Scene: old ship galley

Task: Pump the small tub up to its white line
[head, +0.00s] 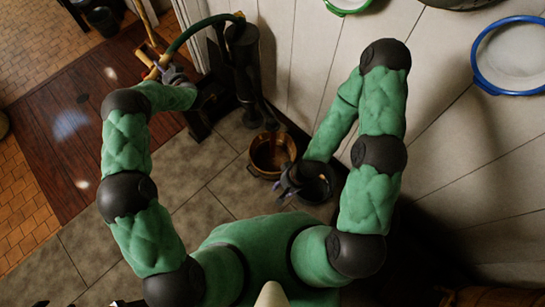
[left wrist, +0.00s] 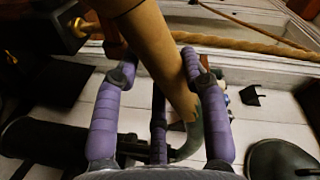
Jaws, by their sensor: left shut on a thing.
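The dark pump (head: 243,65) stands against the pale plank wall, with a curved green lever (head: 200,30) running left from its top. My left gripper (head: 165,72) is shut on the lever's tan handle (head: 152,60). In the left wrist view the purple fingers (left wrist: 158,95) lie on both sides of the tan handle (left wrist: 158,50). The small wooden tub (head: 255,168) stands on the floor below the pump. Its inside is dark; I cannot make out a white line or the water level. My right gripper (head: 284,190) is beside the tub, and its fingers are too small to judge.
A dark round vessel (head: 318,188) is right of the tub, close to my right gripper. A blue-rimmed basin (head: 478,62) and a green-rimmed one (head: 345,10) are on the wall.

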